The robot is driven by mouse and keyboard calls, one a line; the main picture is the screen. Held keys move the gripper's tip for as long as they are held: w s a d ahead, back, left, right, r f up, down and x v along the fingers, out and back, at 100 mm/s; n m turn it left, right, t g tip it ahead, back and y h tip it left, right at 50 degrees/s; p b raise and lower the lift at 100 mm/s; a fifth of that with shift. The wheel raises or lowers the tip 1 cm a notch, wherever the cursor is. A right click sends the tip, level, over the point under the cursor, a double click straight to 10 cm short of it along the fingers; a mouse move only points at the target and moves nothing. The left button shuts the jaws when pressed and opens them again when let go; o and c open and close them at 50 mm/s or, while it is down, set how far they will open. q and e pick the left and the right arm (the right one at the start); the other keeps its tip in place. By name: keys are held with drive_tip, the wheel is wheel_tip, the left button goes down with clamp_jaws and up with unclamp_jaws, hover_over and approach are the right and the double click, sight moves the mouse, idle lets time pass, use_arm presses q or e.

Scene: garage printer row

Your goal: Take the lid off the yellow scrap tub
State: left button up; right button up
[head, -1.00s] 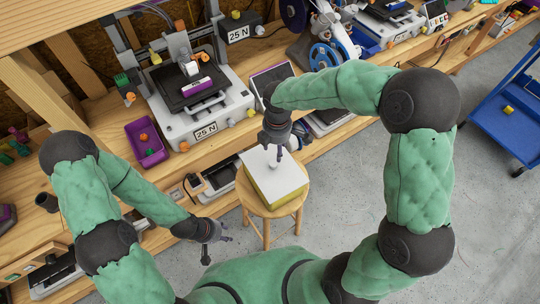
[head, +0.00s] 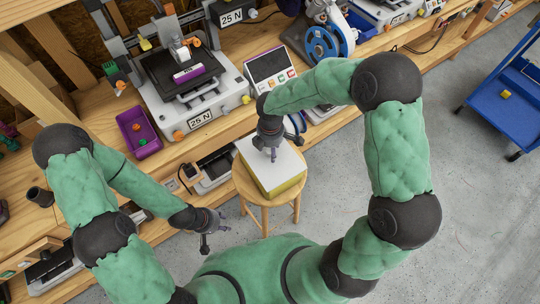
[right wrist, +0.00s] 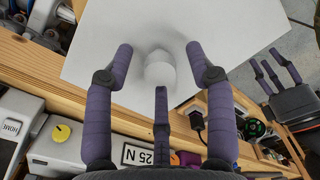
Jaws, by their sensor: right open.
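The yellow scrap tub (head: 285,188) stands on a round wooden stool (head: 243,185). Its flat white lid (head: 290,163) lies on top of it. In the right wrist view the lid (right wrist: 110,55) has a round white knob (right wrist: 160,72) in its middle. My right gripper (head: 273,153) points down over the lid. In the right wrist view its fingers (right wrist: 165,75) are open, spread on both sides of the knob; whether they touch it I cannot tell. My left gripper (head: 222,222) hangs left of the stool, away from the tub; its fingers are too small to judge.
A wooden bench with a printer (head: 195,85) and a purple bin (head: 138,132) runs behind the stool. A blue cart (head: 505,105) stands at the far right. The grey floor (head: 450,180) between stool and cart is clear.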

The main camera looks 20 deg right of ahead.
drive_tip(key=shift+f, duration=0.8)
clamp_jaws()
drive_tip(key=shift+r, duration=0.2)
